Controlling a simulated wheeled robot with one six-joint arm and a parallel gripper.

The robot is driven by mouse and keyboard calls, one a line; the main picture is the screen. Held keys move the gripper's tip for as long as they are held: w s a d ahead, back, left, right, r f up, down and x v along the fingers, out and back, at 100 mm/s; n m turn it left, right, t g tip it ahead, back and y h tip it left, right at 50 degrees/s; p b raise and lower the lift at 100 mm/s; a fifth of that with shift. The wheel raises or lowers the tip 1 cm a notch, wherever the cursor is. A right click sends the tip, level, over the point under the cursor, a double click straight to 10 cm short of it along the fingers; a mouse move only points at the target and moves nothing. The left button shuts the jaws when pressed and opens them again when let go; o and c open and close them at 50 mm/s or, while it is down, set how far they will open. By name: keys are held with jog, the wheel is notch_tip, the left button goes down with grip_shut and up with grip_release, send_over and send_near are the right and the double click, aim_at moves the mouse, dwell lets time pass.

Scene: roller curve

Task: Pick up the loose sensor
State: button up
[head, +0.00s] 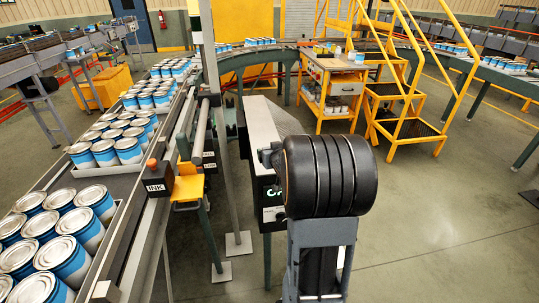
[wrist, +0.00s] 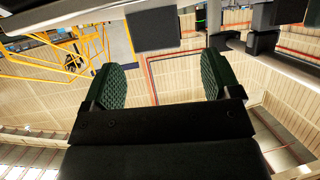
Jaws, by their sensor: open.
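My gripper (wrist: 161,82) is open in the wrist view, with its two green ribbed finger pads apart and nothing between them. A dark block (wrist: 153,30) shows beyond the gap, apart from the pads; I cannot tell what it is. In the head view, my arm's black rounded joint hides part of the middle, and the fingers cannot be made out. I cannot pick out the loose sensor for certain. A yellow bracket (head: 188,186) and a small box with an orange knob (head: 151,164) sit on the conveyor's side rail.
Trays of blue and white cans (head: 72,228) line the conveyor at left. A grey-topped machine (head: 262,125) stands close beside my arm. A yellow workbench (head: 333,80) and yellow steps (head: 405,105) stand behind. The floor (head: 440,215) at right is clear.

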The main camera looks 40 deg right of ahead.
jog(key=shift+p+x, duration=0.75)
jog(key=shift+x, duration=2)
jog(key=shift+s+d+f, duration=0.1)
jog(key=shift+s, duration=0.05)
jog(key=shift+c, duration=0.3)
jog(key=c, duration=0.9)
jog(key=shift+c, duration=0.3)
